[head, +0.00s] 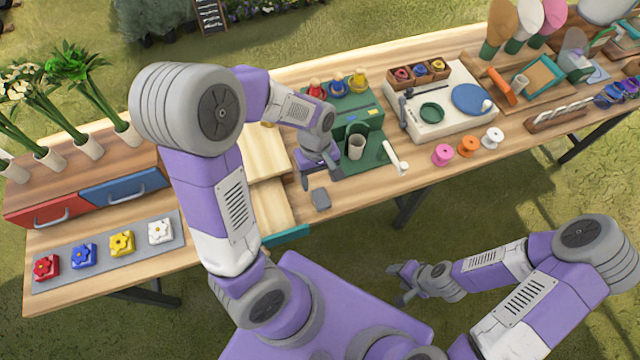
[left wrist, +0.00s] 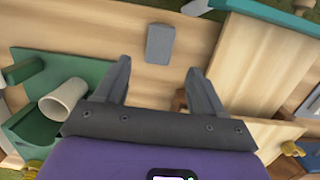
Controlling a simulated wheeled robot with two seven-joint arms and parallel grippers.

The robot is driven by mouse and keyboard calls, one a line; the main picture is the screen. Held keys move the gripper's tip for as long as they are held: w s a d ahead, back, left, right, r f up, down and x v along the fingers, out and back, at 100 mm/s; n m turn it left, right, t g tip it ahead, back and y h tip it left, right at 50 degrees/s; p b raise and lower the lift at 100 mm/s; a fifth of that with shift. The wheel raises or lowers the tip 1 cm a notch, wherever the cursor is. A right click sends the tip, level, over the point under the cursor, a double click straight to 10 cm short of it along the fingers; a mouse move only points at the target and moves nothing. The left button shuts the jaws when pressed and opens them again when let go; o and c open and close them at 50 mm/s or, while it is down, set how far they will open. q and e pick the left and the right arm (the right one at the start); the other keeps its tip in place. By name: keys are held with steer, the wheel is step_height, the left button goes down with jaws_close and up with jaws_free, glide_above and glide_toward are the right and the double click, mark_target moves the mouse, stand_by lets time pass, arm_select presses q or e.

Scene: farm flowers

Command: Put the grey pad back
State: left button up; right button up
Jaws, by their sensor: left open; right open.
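The grey pad (head: 321,200) is a small rounded grey block lying on the wooden tabletop near its front edge. In the left wrist view the grey pad (left wrist: 160,43) lies flat on bare wood, ahead of and apart from the fingertips. My left gripper (head: 322,182) is open and empty, just behind the pad in the head view. Its two fingers (left wrist: 158,65) are spread in the left wrist view. My right gripper (head: 402,282) is open and empty, in front of the table over the grass.
A green station (head: 370,158) with a beige cup (head: 356,146) and a white-handled tool (head: 396,158) stands right of the pad. A pale wooden board unit with a teal front (head: 286,236) is to the left. Spools (head: 442,155) stand further right. Wood around the pad is clear.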

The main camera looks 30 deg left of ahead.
arm_select(q)
steer(key=shift+w+a+r+p, duration=0.15)
steer(key=shift+r+p, duration=0.05)
steer(key=shift+r, duration=0.85)
steer(key=shift+w+a+r+p, duration=0.1)
steer(key=shift+r+p, duration=0.1)
steer(key=shift+r, duration=0.85)
arm_select(e)
steer(key=shift+r, duration=0.65)
